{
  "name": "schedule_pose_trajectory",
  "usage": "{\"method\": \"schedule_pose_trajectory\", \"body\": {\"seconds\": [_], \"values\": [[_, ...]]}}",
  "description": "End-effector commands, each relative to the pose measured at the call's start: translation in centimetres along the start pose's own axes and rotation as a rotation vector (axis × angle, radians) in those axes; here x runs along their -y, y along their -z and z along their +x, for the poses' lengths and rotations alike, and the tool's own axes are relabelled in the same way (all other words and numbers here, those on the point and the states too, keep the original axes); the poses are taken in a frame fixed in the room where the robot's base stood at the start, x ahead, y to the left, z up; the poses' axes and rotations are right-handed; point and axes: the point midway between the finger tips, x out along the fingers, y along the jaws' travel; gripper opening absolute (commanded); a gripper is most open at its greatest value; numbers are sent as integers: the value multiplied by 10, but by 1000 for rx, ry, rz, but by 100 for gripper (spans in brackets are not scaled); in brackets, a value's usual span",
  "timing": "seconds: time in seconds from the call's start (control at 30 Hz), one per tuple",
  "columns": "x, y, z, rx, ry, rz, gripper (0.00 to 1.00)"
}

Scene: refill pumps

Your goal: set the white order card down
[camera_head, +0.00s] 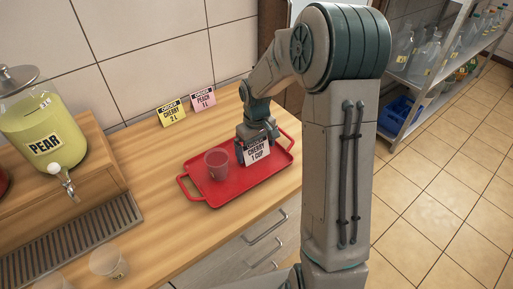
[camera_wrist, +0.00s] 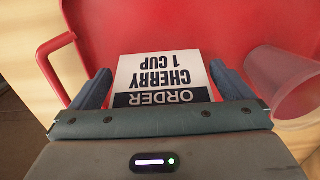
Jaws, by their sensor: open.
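The white order card (camera_head: 257,152) reads "ORDER CHERRY 1 CUP" and stands on the red tray (camera_head: 222,192), to the right of a clear cup (camera_head: 216,164). In the wrist view the card (camera_wrist: 160,75) appears upside down, between the two fingers of my gripper (camera_wrist: 160,88). The fingers are open, one on each side of the card, with a small gap at the card's edges. In the head view my gripper (camera_head: 257,135) is low over the tray, right at the card. The card's lower edge is hard to make out.
The cup (camera_wrist: 285,85) is close to the right finger in the wrist view. A yellow card (camera_head: 172,110) and a pink card (camera_head: 203,99) stand by the wall. A pear dispenser (camera_head: 43,135) is on the left above a drip grate (camera_head: 75,240). Another cup (camera_head: 108,262) stands near the front.

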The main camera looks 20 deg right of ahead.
Motion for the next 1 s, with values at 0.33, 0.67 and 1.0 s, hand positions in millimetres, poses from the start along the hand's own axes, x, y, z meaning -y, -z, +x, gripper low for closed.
{"method": "schedule_pose_trajectory", "body": {"seconds": [0.33, 0.67, 1.0], "values": [[0, 1, -73, -7, -3, 0, 100], [0, -1, -114, -4, -2, 2, 100], [32, -69, -151, -73, -72, 110, 100]]}}
